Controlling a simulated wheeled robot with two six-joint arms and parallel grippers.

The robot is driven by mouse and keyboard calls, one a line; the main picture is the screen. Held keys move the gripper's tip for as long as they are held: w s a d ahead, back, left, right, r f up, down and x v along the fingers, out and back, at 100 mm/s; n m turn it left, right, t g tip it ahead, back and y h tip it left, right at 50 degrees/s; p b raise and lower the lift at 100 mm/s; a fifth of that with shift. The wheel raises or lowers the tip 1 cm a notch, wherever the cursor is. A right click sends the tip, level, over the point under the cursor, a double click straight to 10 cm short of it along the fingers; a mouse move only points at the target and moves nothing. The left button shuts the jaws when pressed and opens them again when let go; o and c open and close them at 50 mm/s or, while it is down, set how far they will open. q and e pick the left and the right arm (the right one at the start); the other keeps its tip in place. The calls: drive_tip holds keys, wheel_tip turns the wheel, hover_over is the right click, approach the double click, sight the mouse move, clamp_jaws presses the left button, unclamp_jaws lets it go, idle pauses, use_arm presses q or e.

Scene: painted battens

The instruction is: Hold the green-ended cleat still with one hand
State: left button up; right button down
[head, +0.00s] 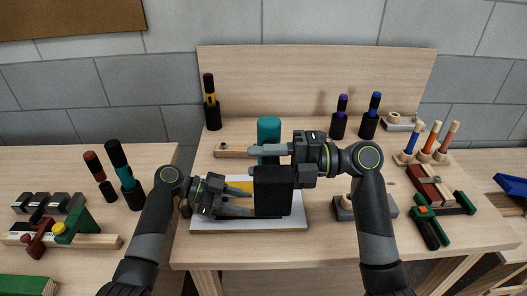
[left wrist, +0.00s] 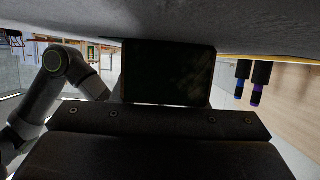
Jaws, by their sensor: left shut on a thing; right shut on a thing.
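I cannot make out a green-ended cleat in the head view; it may be hidden. My left gripper (head: 248,207) is shut low over the pale board (head: 250,228), its fingertips at the left edge of a dark block (head: 273,192). What lies between them is not clear. A dark panel (left wrist: 168,72) fills the middle of the left wrist view. My right gripper (head: 258,150) is above and behind, pointing left, and shut at the end of a wooden bar (head: 230,151). A teal cylinder (head: 268,128) stands up behind its fingers.
A yellow piece (head: 241,185) lies behind my left gripper. Black holders with purple (head: 341,105) and blue (head: 374,104) tops stand at the back right. Red and green clamps (head: 435,205) lie at the right. The left table holds a batten with a green block (head: 75,227).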

drive_tip(key=shift+f, duration=1.45)
drive_tip(key=shift+s+f, duration=0.1)
drive_tip(key=shift+f, duration=0.7)
idle(4.2)
drive_tip(key=shift+r, duration=2.55)
use_arm(q)
drive_tip(key=o, duration=1.1)
